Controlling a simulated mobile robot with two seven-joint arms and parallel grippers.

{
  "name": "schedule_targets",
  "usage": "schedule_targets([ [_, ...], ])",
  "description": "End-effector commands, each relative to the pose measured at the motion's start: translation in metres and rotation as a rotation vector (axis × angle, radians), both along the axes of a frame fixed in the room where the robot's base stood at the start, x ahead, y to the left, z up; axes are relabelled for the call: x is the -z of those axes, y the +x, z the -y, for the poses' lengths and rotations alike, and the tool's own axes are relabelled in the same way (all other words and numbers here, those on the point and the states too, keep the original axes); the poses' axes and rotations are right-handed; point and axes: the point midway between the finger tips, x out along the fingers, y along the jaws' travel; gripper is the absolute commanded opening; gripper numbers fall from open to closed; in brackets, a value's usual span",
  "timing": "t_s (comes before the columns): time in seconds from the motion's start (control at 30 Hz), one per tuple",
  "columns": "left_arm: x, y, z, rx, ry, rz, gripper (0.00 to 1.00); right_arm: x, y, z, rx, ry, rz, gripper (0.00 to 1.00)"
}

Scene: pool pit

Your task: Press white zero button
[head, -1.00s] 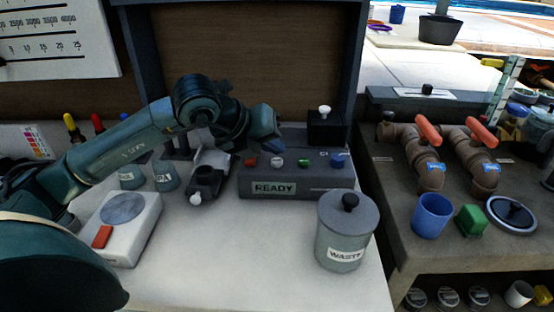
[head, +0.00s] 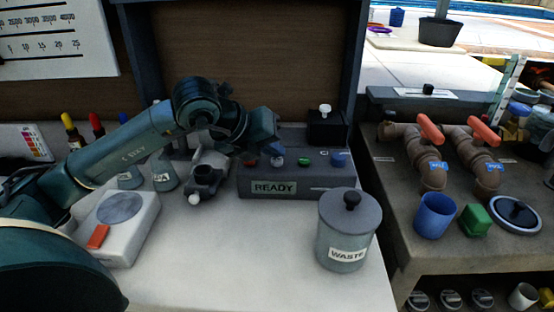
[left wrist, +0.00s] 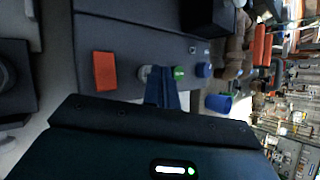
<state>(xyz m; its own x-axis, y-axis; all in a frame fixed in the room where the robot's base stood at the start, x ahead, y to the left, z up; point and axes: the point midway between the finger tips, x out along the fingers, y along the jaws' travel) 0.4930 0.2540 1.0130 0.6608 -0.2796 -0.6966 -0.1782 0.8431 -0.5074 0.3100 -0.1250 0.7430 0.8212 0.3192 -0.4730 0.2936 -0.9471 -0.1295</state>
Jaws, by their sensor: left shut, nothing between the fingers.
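A dark grey box with a READY display (head: 274,188) stands on the white bench and carries a row of buttons. The white button (head: 277,161) sits between a red button (head: 251,162) and a green button (head: 304,161); a blue one (head: 338,159) is at the right. My left gripper (head: 268,146) is shut and empty, just above and behind the white button in the head view. In the left wrist view the shut fingers (left wrist: 162,92) partly cover the white button (left wrist: 145,73). Contact cannot be told. My right gripper is out of view.
A grey WASTE canister (head: 347,235) stands in front of the box's right end. A white scale with a red button (head: 99,236) and small bottles are at the left. A black block with a white knob (head: 325,127) stands behind. The bench front is clear.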

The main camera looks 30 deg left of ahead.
Motion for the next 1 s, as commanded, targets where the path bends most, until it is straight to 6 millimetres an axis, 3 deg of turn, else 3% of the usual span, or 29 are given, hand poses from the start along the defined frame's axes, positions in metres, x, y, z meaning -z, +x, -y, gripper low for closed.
schedule_targets([
  [1.0,0.0069,-0.0001,0.0002,0.001,0.000,-0.002,0.00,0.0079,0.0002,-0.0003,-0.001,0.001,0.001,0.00],
])
